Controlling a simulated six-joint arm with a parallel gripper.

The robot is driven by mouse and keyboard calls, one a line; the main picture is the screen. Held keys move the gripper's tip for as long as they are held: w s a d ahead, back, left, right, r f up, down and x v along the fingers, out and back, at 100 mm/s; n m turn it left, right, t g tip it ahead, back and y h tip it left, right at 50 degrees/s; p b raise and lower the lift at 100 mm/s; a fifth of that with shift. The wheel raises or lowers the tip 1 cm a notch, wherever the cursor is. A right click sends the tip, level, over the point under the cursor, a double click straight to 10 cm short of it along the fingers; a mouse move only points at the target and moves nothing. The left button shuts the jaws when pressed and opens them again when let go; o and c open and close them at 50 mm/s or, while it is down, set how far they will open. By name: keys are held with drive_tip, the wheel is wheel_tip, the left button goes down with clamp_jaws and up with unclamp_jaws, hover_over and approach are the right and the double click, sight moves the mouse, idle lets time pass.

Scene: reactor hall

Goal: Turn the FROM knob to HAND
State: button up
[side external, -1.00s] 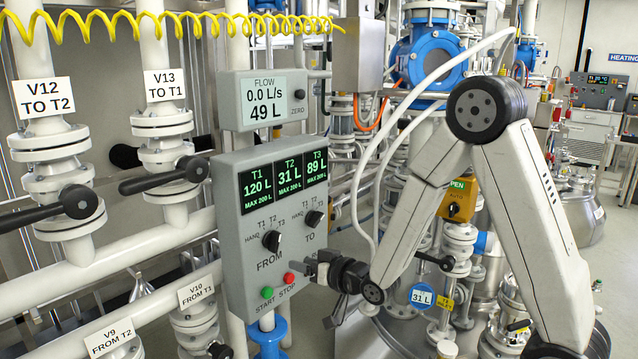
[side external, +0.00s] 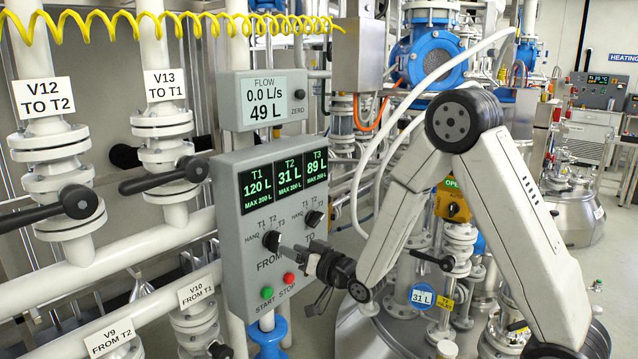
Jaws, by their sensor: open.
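The FROM knob (side external: 270,240) is a small black knob on the grey control box (side external: 240,285), with HAND marked on its left and T1, T2, T3 around its top. Its pointer position is too small to read. My gripper (side external: 288,251) is open, its grey fingers just right of the FROM knob and pointing at it. The fingertips overlap the knob's right edge in the picture; I cannot tell if they touch it.
The TO knob (side external: 314,218) sits just above right of my gripper. The green START button (side external: 267,293) and red STOP button (side external: 289,279) are below. A white hose (side external: 357,190) hangs right of the box. Black valve levers (side external: 165,178) stick out at left.

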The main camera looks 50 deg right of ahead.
sight(279, 244)
drive_tip(key=shift+w, duration=2.55)
clamp_jaws()
